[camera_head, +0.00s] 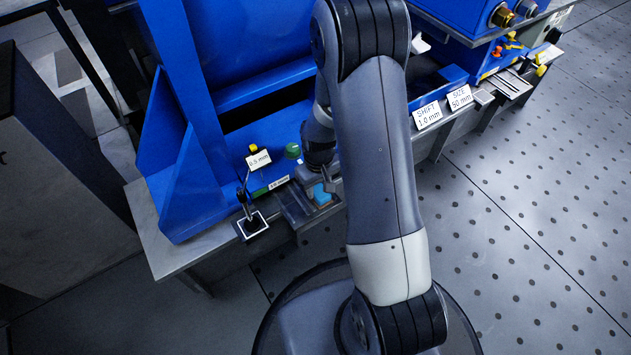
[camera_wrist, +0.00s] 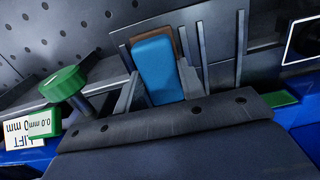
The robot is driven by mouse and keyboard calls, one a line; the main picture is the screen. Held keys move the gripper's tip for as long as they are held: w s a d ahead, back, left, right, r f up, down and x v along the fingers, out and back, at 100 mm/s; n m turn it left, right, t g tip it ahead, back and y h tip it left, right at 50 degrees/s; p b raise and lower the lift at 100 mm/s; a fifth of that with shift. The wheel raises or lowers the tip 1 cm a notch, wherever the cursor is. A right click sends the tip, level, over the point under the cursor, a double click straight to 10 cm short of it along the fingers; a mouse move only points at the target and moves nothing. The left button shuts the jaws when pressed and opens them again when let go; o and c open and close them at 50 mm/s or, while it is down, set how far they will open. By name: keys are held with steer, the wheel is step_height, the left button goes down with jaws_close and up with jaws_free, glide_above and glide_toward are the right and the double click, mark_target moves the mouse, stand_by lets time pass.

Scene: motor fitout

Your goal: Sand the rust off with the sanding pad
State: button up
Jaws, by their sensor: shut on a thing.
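The sanding pad looks like a blue block (camera_wrist: 155,70) with a brown layer along its far edge in the wrist view. In the head view its blue face (camera_head: 322,194) shows at the front edge of the bench. My gripper (camera_wrist: 160,84) has its grey fingers on either side of the block and is shut on it. In the head view my gripper (camera_head: 312,186) is small and partly covered by my arm. The pad is close to a grey slotted part, but I cannot tell whether it touches it. I cannot make out a rust patch.
A green knob (camera_wrist: 64,84) stands left of the pad in the wrist view; it also shows in the head view (camera_head: 293,151). A black stand (camera_head: 251,222) is at the bench's front left. Blue panels (camera_head: 180,180) rise behind. Perforated floor (camera_head: 540,220) lies clear at right.

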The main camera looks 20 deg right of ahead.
steer(key=shift+s+d, duration=0.2)
steer(key=shift+s, duration=0.45)
steer(key=shift+s+d, duration=0.2)
steer(key=shift+s, duration=0.4)
steer(key=shift+w+a+f, duration=0.1)
steer(key=shift+w+a, duration=0.15)
steer(key=shift+w, duration=0.55)
steer(key=shift+w+a+r, duration=0.1)
steer(key=shift+w+a, duration=0.2)
steer(key=shift+w, duration=0.55)
steer(key=shift+w+a+f, duration=0.1)
steer(key=shift+w+a, duration=0.15)
steer(key=shift+w, duration=0.55)
steer(key=shift+w, duration=0.1)
steer(key=shift+r+p, duration=2.7)
steer(key=shift+r, duration=0.8)
